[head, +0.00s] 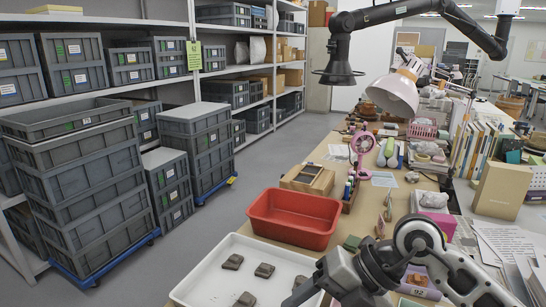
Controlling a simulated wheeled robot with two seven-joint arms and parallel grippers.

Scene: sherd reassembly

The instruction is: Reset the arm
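My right arm comes in from the lower right, over the near end of the table. Its gripper (306,291) points left, low over the right part of a white tray (205,283). Its fingers are dark and partly cut off by the bottom edge, so I cannot tell whether they are open or shut. Dark sherds lie apart in the tray: one at the left (233,262), one in the middle (264,270), one at the near edge (245,299). Another dark piece (299,282) lies close to the gripper. My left gripper is not in view.
A red bin (294,218) stands just behind the tray. A wooden box (307,179), a pink fan (362,146) and a lamp (394,94) stand farther back. A cardboard box (502,190) is at the right. Grey crates (85,188) stand on the floor at left.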

